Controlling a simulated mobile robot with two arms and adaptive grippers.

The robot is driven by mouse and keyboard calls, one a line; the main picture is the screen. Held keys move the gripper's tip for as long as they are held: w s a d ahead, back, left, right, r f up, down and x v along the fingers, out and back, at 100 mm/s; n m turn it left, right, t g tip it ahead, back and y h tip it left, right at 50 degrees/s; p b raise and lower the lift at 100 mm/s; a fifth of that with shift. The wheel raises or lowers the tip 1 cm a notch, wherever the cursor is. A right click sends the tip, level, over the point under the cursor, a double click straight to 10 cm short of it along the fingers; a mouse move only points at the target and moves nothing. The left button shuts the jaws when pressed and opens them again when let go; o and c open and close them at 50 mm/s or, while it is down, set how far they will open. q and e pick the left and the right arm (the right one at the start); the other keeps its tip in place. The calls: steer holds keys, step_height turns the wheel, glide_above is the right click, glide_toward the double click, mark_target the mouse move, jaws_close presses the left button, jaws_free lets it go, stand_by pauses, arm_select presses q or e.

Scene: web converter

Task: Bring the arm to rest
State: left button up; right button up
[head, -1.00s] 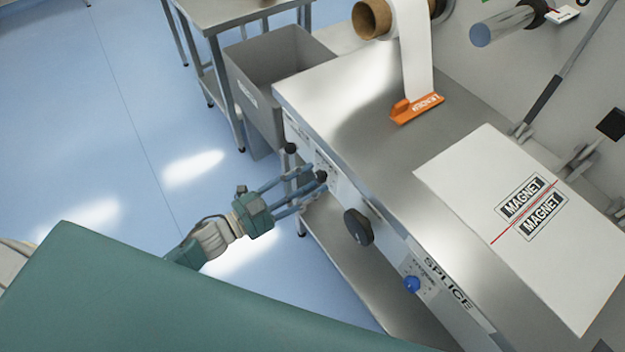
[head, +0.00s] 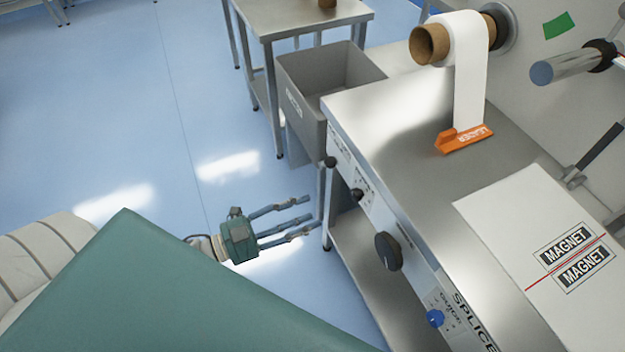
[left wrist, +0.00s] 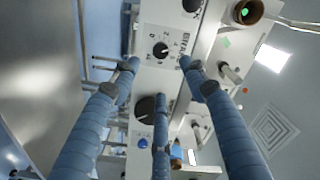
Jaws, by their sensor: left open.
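My left gripper (head: 300,219) shows in the head view, left of the steel splice table's (head: 398,105) front panel. Its blue fingers are spread open with nothing between them, and they point right towards the table's corner leg. In the left wrist view the open fingers (left wrist: 155,85) reach towards the panel, which shows a small black knob (left wrist: 160,50) and a large black knob (left wrist: 146,108). In the head view the small black knob (head: 356,195) is clear of the fingers. My right gripper is not in view.
The large black knob (head: 388,251) and a blue knob (head: 435,318) stick out of the panel. A grey bin (head: 300,100) stands beyond the table. A paper roll (head: 468,60) hangs above an orange leader clamp (head: 464,141). Blue floor (head: 120,110) is open on the left.

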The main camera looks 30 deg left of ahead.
arm_select(q)
steer(key=s+a+f+n+g+y, duration=0.1)
steer(key=s+a+f+n+y, duration=0.15)
steer(key=f, duration=0.75)
steer(key=s+a+f+n+g+y, duration=0.2)
steer(key=a+f+n+y, duration=0.15)
steer(key=f, duration=0.65)
steer(key=s+a+f+n+g+y, duration=0.1)
steer(key=s+a+f+n+y, duration=0.25)
steer(key=f, duration=0.55)
steer(key=s+d+f+n+g, duration=0.2)
steer(key=s+d+f+g, duration=0.2)
steer(key=s+f, duration=0.4)
steer(key=s+d+f+n+g+y, duration=0.1)
steer(key=s+d+f+n+g, duration=0.2)
steer(key=s+f, duration=0.6)
steer(key=s+d+g, duration=0.1)
steer(key=s+g, duration=0.1)
steer(key=s, duration=0.6)
steer(key=shift+s+d+f, duration=0.15)
steer(key=shift+y, duration=0.25)
